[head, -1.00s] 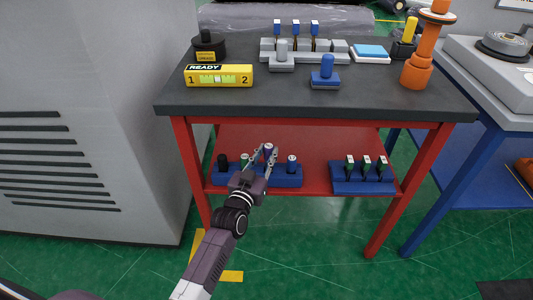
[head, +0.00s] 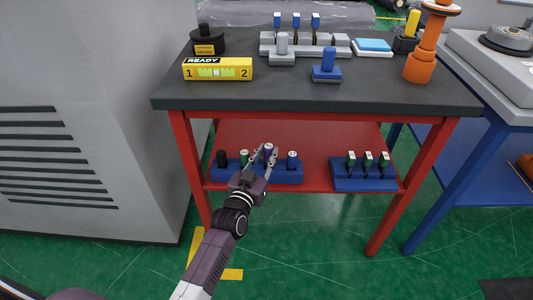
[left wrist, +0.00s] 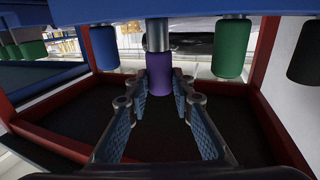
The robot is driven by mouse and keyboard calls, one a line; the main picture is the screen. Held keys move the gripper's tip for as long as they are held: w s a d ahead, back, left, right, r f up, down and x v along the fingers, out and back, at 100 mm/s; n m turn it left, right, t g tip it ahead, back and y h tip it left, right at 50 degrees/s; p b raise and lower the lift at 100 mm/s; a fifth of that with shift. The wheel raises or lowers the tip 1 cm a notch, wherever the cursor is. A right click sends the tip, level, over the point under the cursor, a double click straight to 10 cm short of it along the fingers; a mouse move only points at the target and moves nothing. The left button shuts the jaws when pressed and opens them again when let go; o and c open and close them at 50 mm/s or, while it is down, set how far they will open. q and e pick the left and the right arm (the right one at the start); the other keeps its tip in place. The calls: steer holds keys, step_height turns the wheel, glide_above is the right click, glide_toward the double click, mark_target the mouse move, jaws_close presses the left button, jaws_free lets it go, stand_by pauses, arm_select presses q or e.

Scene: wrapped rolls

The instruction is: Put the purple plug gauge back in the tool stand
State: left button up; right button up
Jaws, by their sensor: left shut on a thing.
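The purple plug gauge (head: 268,150) is between the fingers of my left gripper (head: 262,156), which is shut on it. The blue tool stand (head: 290,177) lies on the red lower shelf, with a black, a green and a blue gauge standing in it. The left wrist view looks inverted. There the purple handle (left wrist: 159,84) has a grey shank (left wrist: 158,36) running to the stand (left wrist: 205,9). More of its shank shows than on the green (left wrist: 231,48) and blue neighbours. I cannot tell how far it sits in its hole. My right gripper is not in view.
A second blue stand (head: 365,182) with several dark green-topped pieces is at the right of the shelf (head: 317,165). The dark tabletop (head: 290,95) overhangs the shelf. Red table legs (head: 190,170) stand either side, and a grey cabinet (head: 85,70) is at left.

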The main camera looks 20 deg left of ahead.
arm_select(q)
steer(key=shift+f, duration=0.1)
steer(key=shift+f+b, duration=0.7)
steer(key=shift+f, duration=0.45)
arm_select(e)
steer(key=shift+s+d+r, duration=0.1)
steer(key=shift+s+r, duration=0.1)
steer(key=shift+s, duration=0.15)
arm_select(q)
steer(key=o, duration=1.1)
steer(key=shift+o, duration=0.2)
steer(key=shift+s, duration=0.1)
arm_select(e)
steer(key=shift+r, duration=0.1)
